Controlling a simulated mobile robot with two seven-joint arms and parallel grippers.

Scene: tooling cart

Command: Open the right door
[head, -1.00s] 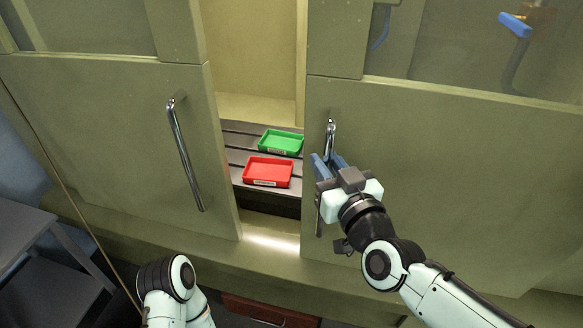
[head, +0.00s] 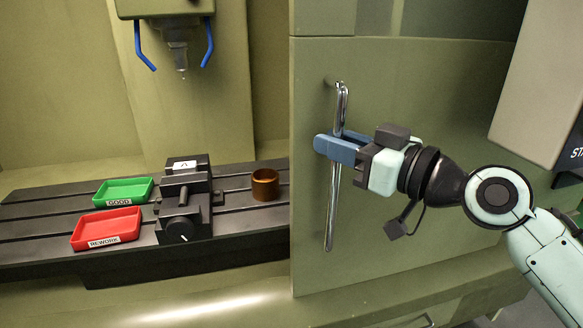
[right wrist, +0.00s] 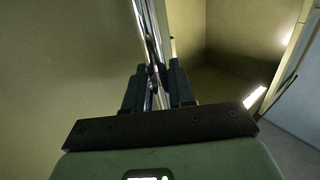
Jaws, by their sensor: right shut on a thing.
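The right door (head: 430,210) is an olive green panel with a vertical chrome bar handle (head: 332,212) near its left edge. It stands slid to the right, with a wide opening on its left. My right gripper (head: 332,148) has its blue fingers shut on the upper part of the handle. In the right wrist view the handle (right wrist: 150,35) runs down between the two dark fingers (right wrist: 158,88). My left gripper is out of view.
Inside, a slotted table (head: 40,222) carries a green GOOD tray (head: 124,190), a red REWORK tray (head: 105,228), a dark vise (head: 184,205) and a brown cylinder (head: 265,184). A spindle (head: 178,55) hangs above. A grey panel (head: 545,80) is at right.

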